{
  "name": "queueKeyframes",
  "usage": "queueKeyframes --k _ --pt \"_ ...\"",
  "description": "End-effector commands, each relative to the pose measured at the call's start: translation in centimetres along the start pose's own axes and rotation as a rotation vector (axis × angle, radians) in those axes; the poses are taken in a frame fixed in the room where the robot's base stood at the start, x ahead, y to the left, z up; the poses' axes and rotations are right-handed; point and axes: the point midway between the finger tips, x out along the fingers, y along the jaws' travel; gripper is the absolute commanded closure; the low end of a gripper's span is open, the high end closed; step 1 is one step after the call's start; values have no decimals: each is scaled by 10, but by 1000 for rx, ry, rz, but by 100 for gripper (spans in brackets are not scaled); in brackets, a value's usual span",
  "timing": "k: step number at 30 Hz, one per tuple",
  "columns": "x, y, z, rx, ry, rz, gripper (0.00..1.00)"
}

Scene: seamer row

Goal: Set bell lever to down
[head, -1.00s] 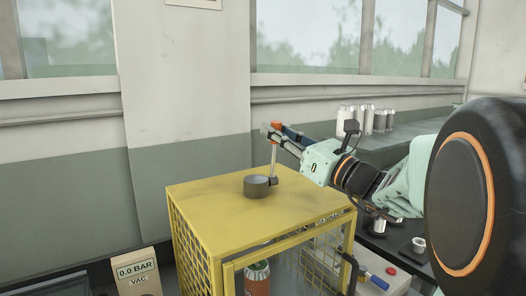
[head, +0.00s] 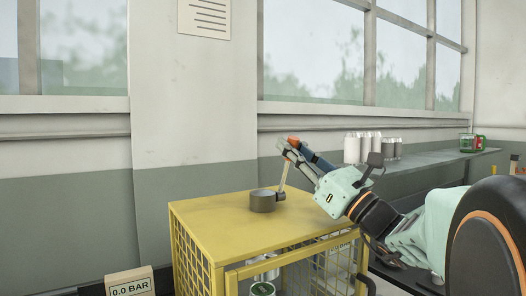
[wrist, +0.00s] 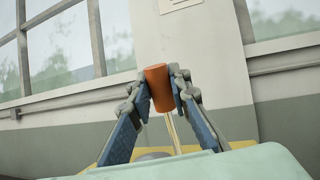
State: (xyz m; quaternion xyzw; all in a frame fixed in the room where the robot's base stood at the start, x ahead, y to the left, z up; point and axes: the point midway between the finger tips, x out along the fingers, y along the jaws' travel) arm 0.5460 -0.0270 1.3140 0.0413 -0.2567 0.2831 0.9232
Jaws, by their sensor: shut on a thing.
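The bell lever is a thin pale rod (head: 284,176) with an orange knob (wrist: 159,88) on its end. It rises from a small dark pivot beside a round grey bell housing (head: 262,201) on top of a yellow cage. The rod points up, with its top leaning a little to the right in the head view. My gripper (head: 290,148) is shut on the orange knob, a finger on each side of it in the wrist view. The lower rod and pivot are mostly hidden in the wrist view.
The yellow cage (head: 217,224) has mesh sides and cans inside. Behind it are a wall and windows. A shelf (head: 430,160) at right holds several pale cans (head: 366,148). A gauge box reading 0.0 BAR (head: 130,284) stands at lower left.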

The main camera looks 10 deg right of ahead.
Motion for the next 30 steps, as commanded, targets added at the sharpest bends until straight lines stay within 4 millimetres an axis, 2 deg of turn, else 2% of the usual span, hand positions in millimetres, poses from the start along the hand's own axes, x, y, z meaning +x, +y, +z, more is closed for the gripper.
queueKeyframes --k 7,8,12,23,26,30 --pt "0 0 0 1 1 0 100" --pt "0 0 0 1 1 0 80" --pt "0 0 0 1 1 0 64" --pt "-5 -1 0 0 1 -2 64" --pt "-18 -2 0 0 2 -5 64" --pt "-47 -2 0 0 2 -6 64"
